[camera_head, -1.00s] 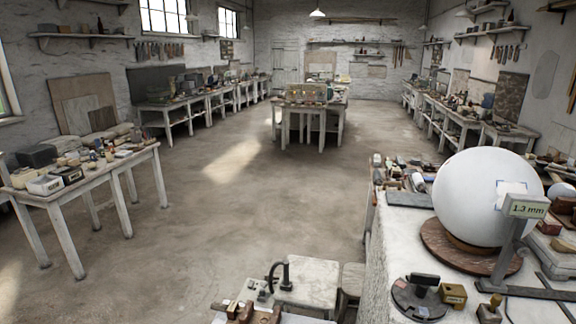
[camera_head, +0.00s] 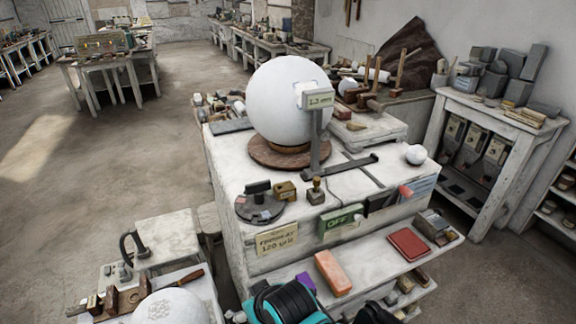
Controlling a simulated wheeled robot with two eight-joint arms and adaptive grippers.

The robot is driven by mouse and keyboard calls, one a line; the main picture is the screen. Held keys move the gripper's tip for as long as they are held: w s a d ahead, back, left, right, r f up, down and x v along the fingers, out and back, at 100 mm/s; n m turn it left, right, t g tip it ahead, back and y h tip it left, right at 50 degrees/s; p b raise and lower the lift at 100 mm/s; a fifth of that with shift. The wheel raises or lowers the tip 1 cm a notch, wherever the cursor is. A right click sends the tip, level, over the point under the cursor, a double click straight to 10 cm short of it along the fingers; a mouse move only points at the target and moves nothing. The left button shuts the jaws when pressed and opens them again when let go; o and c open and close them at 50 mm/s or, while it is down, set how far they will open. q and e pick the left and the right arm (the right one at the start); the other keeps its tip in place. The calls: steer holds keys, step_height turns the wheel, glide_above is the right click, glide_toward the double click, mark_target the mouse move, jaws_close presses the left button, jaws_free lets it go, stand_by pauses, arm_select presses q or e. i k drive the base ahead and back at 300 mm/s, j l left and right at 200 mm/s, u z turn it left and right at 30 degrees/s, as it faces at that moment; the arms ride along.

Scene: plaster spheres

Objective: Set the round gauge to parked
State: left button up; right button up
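A large white plaster sphere (camera_head: 285,98) rests on a round brown turntable (camera_head: 262,155) on the white bench. A post in front of it carries a small display (camera_head: 318,99) with a reading in mm, too small to read surely. A dark round disc (camera_head: 268,212) with an upright black block (camera_head: 258,188) on top lies at the bench's front left; a pale label shows on it. I cannot tell surely whether this disc is the round gauge, nor read its setting.
A brass-coloured block (camera_head: 286,191) and a stamp-like tool (camera_head: 317,192) stand beside the disc. A green OFF sign (camera_head: 341,220) is on the bench front. A lower shelf holds an orange block (camera_head: 333,273) and a red book (camera_head: 409,244). Open floor lies left.

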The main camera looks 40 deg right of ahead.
mark_target(315, 100)
steer(key=z, duration=1.45)
steer(key=i+j+z, duration=0.1)
